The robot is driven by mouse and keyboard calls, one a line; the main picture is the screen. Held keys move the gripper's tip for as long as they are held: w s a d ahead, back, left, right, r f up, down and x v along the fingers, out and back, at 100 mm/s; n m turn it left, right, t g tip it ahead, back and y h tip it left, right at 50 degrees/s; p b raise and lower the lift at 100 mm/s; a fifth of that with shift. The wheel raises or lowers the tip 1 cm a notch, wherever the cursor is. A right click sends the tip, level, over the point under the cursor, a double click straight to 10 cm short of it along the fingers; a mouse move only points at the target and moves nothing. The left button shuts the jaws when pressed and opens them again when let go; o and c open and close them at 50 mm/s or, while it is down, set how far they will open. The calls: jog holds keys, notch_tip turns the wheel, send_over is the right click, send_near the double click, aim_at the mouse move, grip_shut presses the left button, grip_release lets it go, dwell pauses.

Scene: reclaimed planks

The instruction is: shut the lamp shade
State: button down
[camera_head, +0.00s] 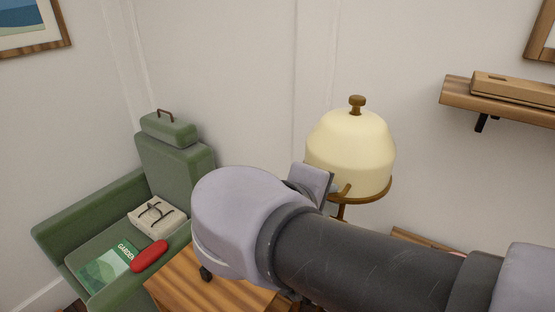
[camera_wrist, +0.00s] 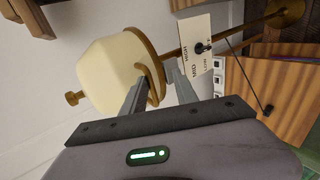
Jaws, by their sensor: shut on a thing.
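The lamp shade (camera_head: 350,145) is a cream dome with a brown knob on top and a brown rim. It appears on its side in the wrist view (camera_wrist: 108,75). A small brown handle (camera_head: 344,190) juts from the rim. My gripper (camera_wrist: 157,80) has its fingers on either side of this handle and is shut on it; the exact contact is partly hidden by the fingers. In the head view my gripper (camera_head: 334,187) is at the shade's lower left, mostly covered by my own wrist. The brown lamp pole (camera_wrist: 172,52) runs from the shade.
A card marked HIGH, MID, LOW (camera_wrist: 196,62) with a dark knob stands beside the pole. A wooden table (camera_head: 190,285) is below my wrist. A green armchair (camera_head: 165,160) holds a book, a red case and a folded cloth. A wall shelf (camera_head: 455,95) is at right.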

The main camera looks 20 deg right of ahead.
jog(key=c, duration=1.5)
grip_release()
jog(key=shift+s+f, duration=0.2)
jog(key=shift+f, duration=0.45)
jog(key=shift+w, duration=0.1)
jog(key=shift+r, duration=0.1)
jog(key=p+v, duration=0.9)
jog(key=v, duration=0.8)
jog(key=shift+r, duration=0.3)
